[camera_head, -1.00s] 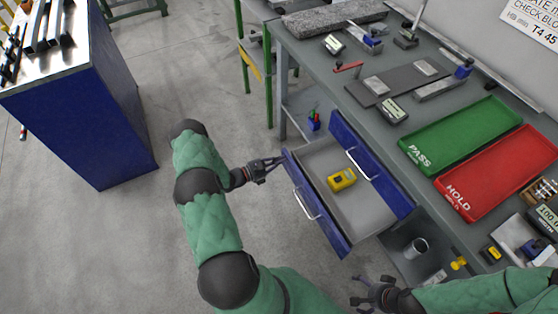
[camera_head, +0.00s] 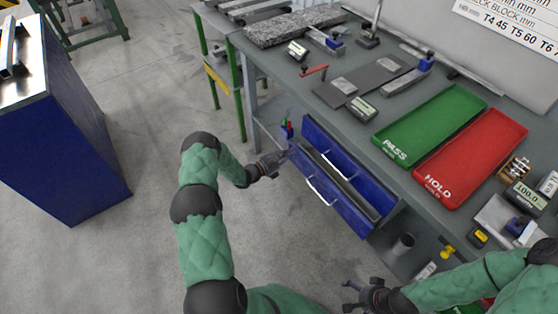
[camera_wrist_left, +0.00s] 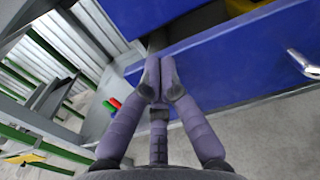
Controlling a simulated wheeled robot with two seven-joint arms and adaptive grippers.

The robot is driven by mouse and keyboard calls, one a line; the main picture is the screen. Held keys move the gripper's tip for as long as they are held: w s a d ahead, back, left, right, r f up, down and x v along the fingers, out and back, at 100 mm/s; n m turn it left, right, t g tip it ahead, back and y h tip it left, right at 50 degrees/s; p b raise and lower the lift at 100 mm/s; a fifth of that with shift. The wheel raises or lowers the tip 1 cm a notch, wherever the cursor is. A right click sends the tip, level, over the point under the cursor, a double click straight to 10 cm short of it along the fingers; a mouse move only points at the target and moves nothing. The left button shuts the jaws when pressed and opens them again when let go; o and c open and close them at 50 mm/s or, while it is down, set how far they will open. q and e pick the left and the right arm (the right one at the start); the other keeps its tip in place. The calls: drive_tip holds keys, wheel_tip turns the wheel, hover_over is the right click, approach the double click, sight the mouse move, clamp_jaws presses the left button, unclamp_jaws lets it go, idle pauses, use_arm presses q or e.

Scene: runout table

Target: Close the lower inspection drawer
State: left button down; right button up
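The lower inspection drawer (camera_head: 346,209), with a blue front and a pale bar handle, stands partly out below the blue upper drawer front (camera_head: 318,139). Only a narrow strip of its inside shows. In the left wrist view its blue front (camera_wrist_left: 240,62) fills the upper part, with a bit of yellow (camera_wrist_left: 240,6) behind it. My left gripper (camera_head: 283,156) is at the left end of this front. Its fingertips (camera_wrist_left: 161,82) are together and appear to touch the front, holding nothing visible. My right gripper (camera_head: 350,296) is open and empty at the bottom of the head view.
The bench top holds a green PASS tray (camera_head: 430,125), a red HOLD tray (camera_head: 470,158), gauges and a granite slab (camera_head: 292,27). A metal cup (camera_head: 402,245) stands on the lower shelf. A blue cabinet (camera_head: 62,130) is at left; the floor between is clear.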

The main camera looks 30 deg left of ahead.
use_arm(q)
drive_tip(key=shift+x, duration=1.1)
use_arm(e)
drive_tip(key=shift+f, duration=0.3)
